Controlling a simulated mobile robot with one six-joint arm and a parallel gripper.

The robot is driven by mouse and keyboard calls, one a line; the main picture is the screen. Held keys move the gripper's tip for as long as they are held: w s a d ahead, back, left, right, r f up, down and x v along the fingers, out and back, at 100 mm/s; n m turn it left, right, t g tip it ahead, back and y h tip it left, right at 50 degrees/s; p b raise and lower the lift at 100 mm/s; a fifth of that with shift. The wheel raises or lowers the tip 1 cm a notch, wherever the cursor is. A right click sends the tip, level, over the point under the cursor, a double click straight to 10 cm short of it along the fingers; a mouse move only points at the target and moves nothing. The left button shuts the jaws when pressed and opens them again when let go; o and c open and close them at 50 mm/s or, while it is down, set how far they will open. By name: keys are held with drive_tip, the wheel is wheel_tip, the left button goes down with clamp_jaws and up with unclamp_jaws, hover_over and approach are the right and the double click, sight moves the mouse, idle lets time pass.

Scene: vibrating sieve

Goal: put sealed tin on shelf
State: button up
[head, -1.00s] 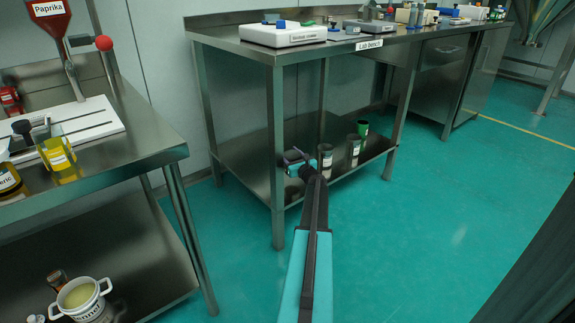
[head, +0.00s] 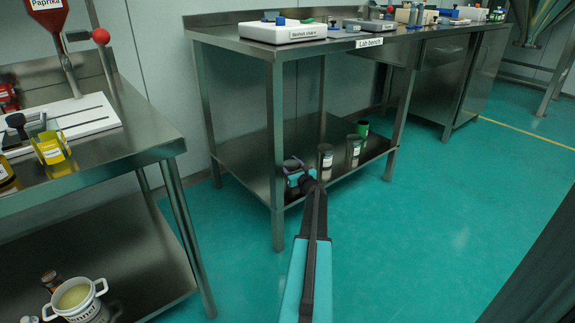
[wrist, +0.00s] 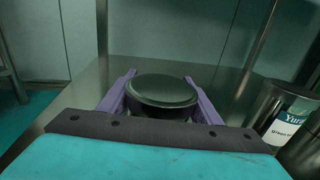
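A tin with a round dark lid (wrist: 163,91) sits between the two purple fingers of my gripper (wrist: 160,84) in the wrist view. The fingers lie against both its sides, shut on it. The tin's side and base are mostly hidden by my gripper. In the head view my gripper (head: 295,168) is at the front left corner of the lower shelf (head: 240,152) under the lab bench. Whether the tin rests on the shelf or hangs just above it, I cannot tell.
Labelled dark tins (head: 325,162) and (head: 353,151) stand to the right on the same shelf, with a green container (head: 362,128) behind. One labelled tin (wrist: 283,112) is close on the right in the wrist view. A front bench leg (head: 277,150) stands just left of my gripper.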

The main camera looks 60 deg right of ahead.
drive_tip(key=o, duration=0.4)
drive_tip(key=shift+o, duration=0.2)
drive_tip(key=shift+r, duration=0.1)
drive_tip(key=p+v, duration=0.4)
drive_tip(key=v, duration=0.7)
drive_tip(key=shift+s+r, duration=0.1)
drive_tip(key=shift+s+a, duration=0.25)
drive_tip(key=shift+s, duration=0.1)
drive_tip(key=shift+s, duration=0.1)
